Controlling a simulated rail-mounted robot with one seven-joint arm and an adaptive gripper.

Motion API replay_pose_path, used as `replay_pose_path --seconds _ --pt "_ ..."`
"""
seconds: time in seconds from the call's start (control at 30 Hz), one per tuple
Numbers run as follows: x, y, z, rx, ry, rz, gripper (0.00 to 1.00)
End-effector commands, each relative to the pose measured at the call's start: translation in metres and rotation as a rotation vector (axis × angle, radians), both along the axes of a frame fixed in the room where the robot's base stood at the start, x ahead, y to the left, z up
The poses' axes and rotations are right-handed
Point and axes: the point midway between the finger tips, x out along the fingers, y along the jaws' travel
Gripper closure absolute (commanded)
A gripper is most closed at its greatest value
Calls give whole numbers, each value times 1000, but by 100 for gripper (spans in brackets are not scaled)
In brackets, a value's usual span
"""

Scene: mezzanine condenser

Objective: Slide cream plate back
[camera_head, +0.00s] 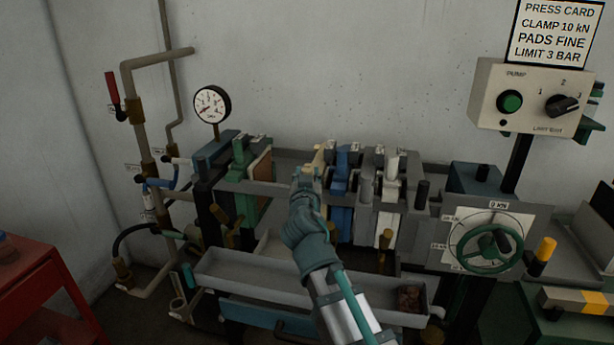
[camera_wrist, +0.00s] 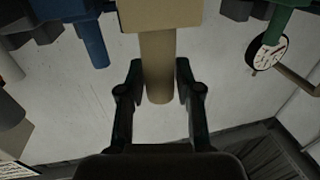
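The cream plate (camera_head: 319,155) stands in the press stack in the head view, left of the blue plate (camera_head: 341,165). My gripper (camera_head: 305,178) reaches it from the front and hides its lower part. In the wrist view the cream plate (camera_wrist: 160,14) is at the top centre, with a round cream handle (camera_wrist: 158,70) pointing toward the camera. The exact contact is hard to see.
A green end frame (camera_head: 242,175) stands to the left, with bare space beside the cream plate. Grey and white plates (camera_head: 390,165) fill the right. A drip tray (camera_head: 230,271) lies below. The gauge (camera_head: 212,104) and handwheel (camera_head: 487,248) flank the press.

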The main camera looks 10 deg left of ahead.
Motion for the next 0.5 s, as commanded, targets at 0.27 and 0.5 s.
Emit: replay_pose_path --seconds 0.27,0.5 --pt "0 0 0 0 0 0 46" --pt "-6 -1 0 0 -1 1 46"
